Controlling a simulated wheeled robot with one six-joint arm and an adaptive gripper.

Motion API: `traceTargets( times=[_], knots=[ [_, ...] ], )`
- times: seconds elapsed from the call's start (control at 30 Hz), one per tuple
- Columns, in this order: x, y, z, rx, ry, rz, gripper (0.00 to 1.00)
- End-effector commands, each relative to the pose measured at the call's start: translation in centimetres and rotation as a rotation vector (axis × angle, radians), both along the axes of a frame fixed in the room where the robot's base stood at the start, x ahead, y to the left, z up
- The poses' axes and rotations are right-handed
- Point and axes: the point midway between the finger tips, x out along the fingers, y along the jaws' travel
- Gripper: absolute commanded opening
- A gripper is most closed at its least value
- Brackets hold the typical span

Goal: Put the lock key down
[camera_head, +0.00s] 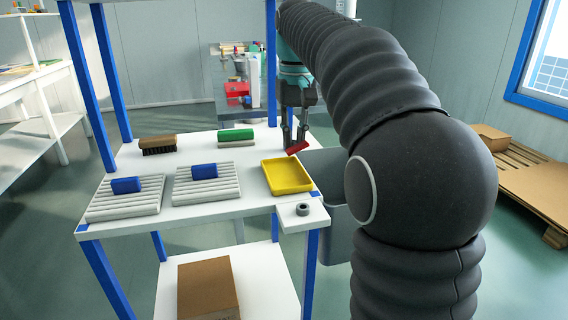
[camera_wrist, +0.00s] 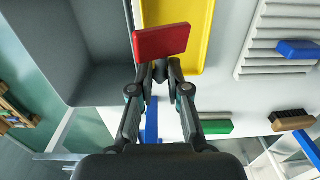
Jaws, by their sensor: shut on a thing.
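My gripper (camera_head: 295,138) is shut on a red block-like piece (camera_head: 297,148), likely the lock key. In the wrist view the red piece (camera_wrist: 162,41) sits tilted between the fingertips (camera_wrist: 160,70). In the head view it is above the back right edge of the yellow tray (camera_head: 288,188). In the wrist view it overlaps the side of the yellow tray (camera_wrist: 206,40) next to the grey bin (camera_wrist: 90,50). The tray looks empty. Whether the red piece touches the tray cannot be told.
Two ribbed grey racks (camera_head: 124,198) (camera_head: 206,182) hold blue blocks. A brown brush (camera_head: 158,144) and a green-topped block (camera_head: 236,136) lie at the back of the white table. A grey ring (camera_head: 303,209) sits on the front right shelf. The grey bin (camera_head: 335,214) stands right of the table.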

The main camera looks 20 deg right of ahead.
Motion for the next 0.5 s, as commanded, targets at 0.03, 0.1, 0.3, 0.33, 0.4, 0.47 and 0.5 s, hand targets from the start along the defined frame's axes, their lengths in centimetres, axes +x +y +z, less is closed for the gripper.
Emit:
traceTargets(
  times=[0.03, 0.1, 0.3, 0.33, 0.4, 0.47, 0.5],
  knots=[
    [0.0, 0.8, -0.6, 0.0, 0.0, 0.004, 0.0],
    [0.1, 1.6, -1.0, 0.0, 0.0, 0.002, 0.0],
    [0.1, 2.2, -2.0, 0.0, 0.0, -0.001, 0.0],
    [0.1, 2.2, -2.4, 0.0, 0.001, -0.001, 0.0],
    [0.0, 2.2, -3.5, 0.0, 0.001, -0.001, 0.0],
    [0.0, 2.2, -4.3, 0.0, 0.002, -0.001, 0.0],
    [0.0, 2.2, -4.7, 0.0, 0.001, -0.001, 0.0]
  ],
)
